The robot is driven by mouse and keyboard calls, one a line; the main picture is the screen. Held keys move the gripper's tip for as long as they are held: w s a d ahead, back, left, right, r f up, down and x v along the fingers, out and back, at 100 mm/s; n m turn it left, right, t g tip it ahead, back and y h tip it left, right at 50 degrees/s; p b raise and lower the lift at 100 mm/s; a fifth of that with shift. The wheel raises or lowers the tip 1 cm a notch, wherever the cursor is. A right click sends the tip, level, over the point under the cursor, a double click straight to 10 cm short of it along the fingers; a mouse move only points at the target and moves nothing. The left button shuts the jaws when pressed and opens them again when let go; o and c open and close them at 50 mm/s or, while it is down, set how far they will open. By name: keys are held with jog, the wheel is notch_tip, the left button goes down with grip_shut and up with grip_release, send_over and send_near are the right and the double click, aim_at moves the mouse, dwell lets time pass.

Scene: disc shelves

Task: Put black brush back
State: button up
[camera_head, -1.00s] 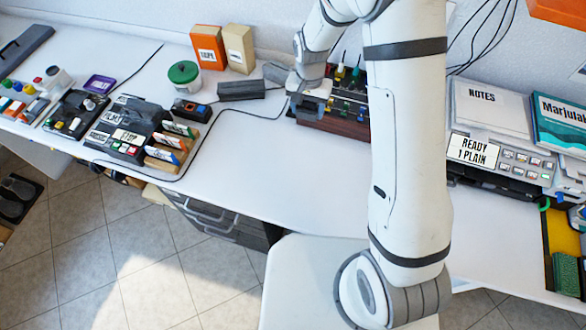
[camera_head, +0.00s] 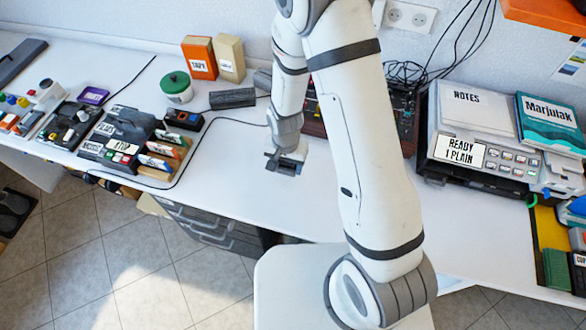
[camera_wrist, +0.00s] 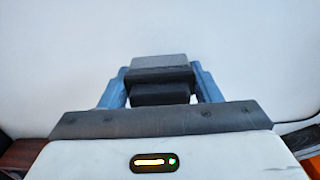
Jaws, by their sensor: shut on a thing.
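My gripper (camera_head: 284,165) is over the bare middle of the white table. In the wrist view my gripper (camera_wrist: 160,88) has its two blue fingers closed on the sides of a dark block, which I take for the black brush (camera_wrist: 160,66). It has a dark grey upper face and a black part nearer the palm. In the head view the brush is too small to make out clearly at the fingertips. Whether it touches the table cannot be told.
A console (camera_head: 405,110) stands behind my arm, partly hidden. A dark grey block (camera_head: 232,97) lies near a green-lidded jar (camera_head: 176,88) and an orange box (camera_head: 200,58). A device with upright labelled cards (camera_head: 122,135) stands left. A printer-like device (camera_head: 480,150) stands right. The table's front middle is clear.

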jog(key=shift+f, duration=1.65)
jog(key=shift+f, duration=0.2)
jog(key=o, duration=0.9)
jog(key=shift+r, duration=0.1)
jog(key=shift+o, duration=0.2)
notch_tip(320, 180, up, 13)
jog(key=shift+d+f+b, duration=0.1)
jog(key=shift+d+b, duration=0.05)
jog(key=shift+b, duration=0.35)
notch_tip(320, 180, up, 7)
send_over(287, 171)
jog(key=d, duration=0.4)
jog(key=s+d+r+n+t, duration=0.3)
jog(key=s+d+r, duration=0.7)
jog(key=r, duration=0.4)
jog(key=shift+s+r+n, duration=0.2)
jog(key=shift+s+n, duration=0.2)
jog(key=shift+s, duration=0.05)
